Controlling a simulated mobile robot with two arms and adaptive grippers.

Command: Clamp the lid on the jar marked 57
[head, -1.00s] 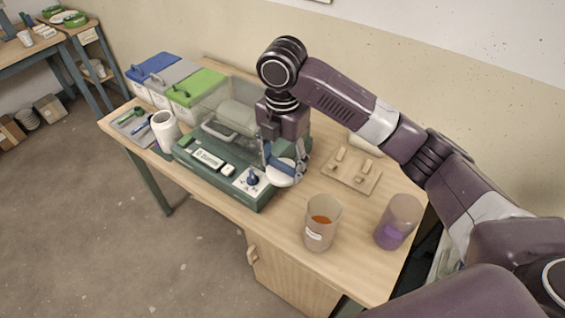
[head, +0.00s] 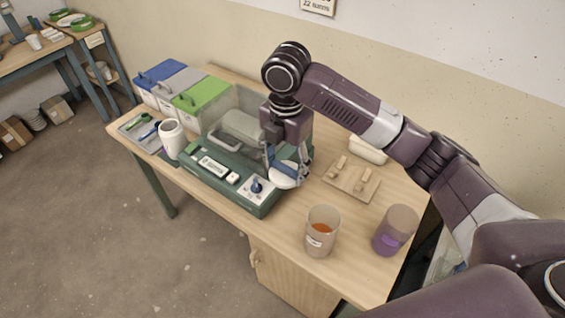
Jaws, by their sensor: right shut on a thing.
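My right gripper (head: 287,166) points down at the right end of the green machine and is shut on a white round thing (head: 284,182). Blue parts show beside it, and the fingers hide some of it; I cannot tell whether it is a lid or a jar. A white jar (head: 173,141) stands at the machine's left end. A clear cup with orange contents (head: 321,232) and a purple jar (head: 395,231) stand at the table's front right. No number 57 is readable on any of them. My left gripper is out of view.
The green machine (head: 213,180) has a knob panel and a clear cover. Bins with blue, grey and green lids (head: 202,92) stand behind it. A wooden board with pegs (head: 352,183) lies right of my gripper. A tray with tools (head: 138,130) is at the far left.

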